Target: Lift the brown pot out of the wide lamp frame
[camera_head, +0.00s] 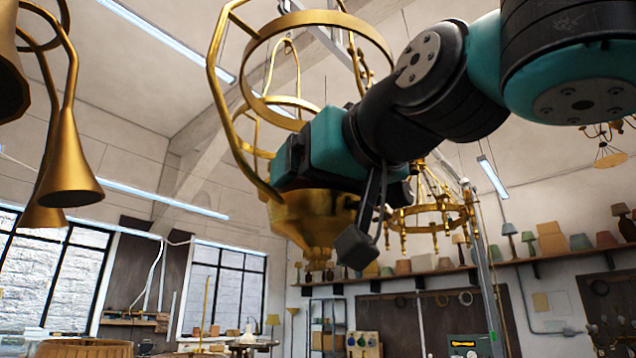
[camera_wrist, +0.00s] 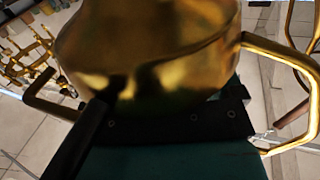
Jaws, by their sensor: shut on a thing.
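The wide lamp frame (camera_head: 221,85) hangs at the upper middle of the head view, with brass-gold rings and curved arms. A rounded golden-brown pot-shaped body (camera_head: 312,215) sits at its lower end, and this body also fills the top middle of the wrist view (camera_wrist: 150,45). I cannot tell where pot and frame part. My gripper (camera_head: 358,240) is at this body, with one dark finger down its right side. In the wrist view a dark finger of my gripper (camera_wrist: 108,98) crosses in front of it. The gripper is shut on it; the contact is partly hidden.
Frame arms pass close by my gripper in the wrist view, on the left (camera_wrist: 45,104) and right (camera_wrist: 290,148). Gold lamp shades (camera_head: 70,185) hang at the left. A brass chandelier (camera_head: 430,215) hangs behind on the right. A shelf of lampshades (camera_head: 560,258) lines the wall.

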